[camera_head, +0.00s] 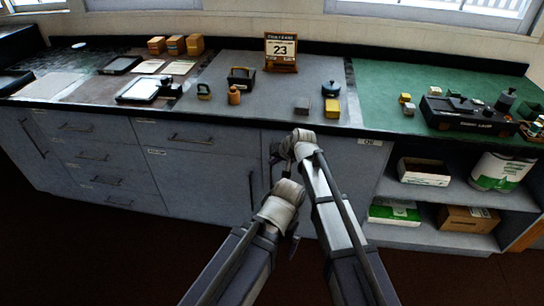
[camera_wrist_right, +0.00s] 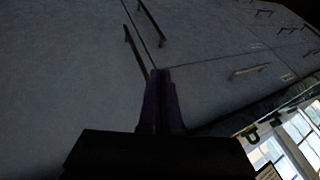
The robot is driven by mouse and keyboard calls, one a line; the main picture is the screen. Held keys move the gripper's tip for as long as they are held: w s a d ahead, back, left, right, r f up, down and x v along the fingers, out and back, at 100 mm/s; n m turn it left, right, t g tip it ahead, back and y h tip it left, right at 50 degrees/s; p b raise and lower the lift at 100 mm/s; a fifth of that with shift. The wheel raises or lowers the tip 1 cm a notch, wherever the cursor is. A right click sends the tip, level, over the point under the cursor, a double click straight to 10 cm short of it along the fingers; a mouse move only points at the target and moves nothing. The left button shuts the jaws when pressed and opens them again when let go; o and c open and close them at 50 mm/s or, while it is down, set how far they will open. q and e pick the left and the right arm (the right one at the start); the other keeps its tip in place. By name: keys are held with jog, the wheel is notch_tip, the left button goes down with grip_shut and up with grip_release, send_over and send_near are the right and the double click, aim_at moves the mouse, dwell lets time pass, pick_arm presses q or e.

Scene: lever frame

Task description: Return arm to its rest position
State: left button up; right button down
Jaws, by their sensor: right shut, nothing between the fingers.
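My right arm rises from the bottom of the head view and bends in front of the grey cabinets. My right gripper (camera_head: 276,158) is small and dark there, partly behind the arm links. In the right wrist view its two fingers (camera_wrist_right: 160,75) are together, with nothing between them, and face the grey cabinet fronts. My left arm (camera_head: 265,225) is folded beside the right one, and its gripper cannot be made out. A black lever frame (camera_head: 465,118) stands on the green mat at the right, away from both arms.
The cabinet fronts (camera_head: 205,165) and their bar handles lie beyond my arms, below the dark counter edge. Open shelves (camera_head: 450,240) are at the right. Dark floor is clear at the left.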

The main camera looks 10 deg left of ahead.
pick_arm(q)
jog(key=shift+s+a+r+p, duration=0.15)
jog(key=shift+r+p, duration=0.15)
jog(key=shift+r, duration=0.25)
jog(key=shift+s+a+r+p, duration=0.15)
jog(key=shift+r+p, duration=0.15)
jog(key=shift+r, duration=0.2)
pick_arm(e)
jog(key=shift+s+a+r, duration=0.15)
jog(key=shift+s+r, duration=0.75)
jog(key=shift+r, duration=0.2)
pick_arm(q)
jog(key=shift+w, duration=0.1)
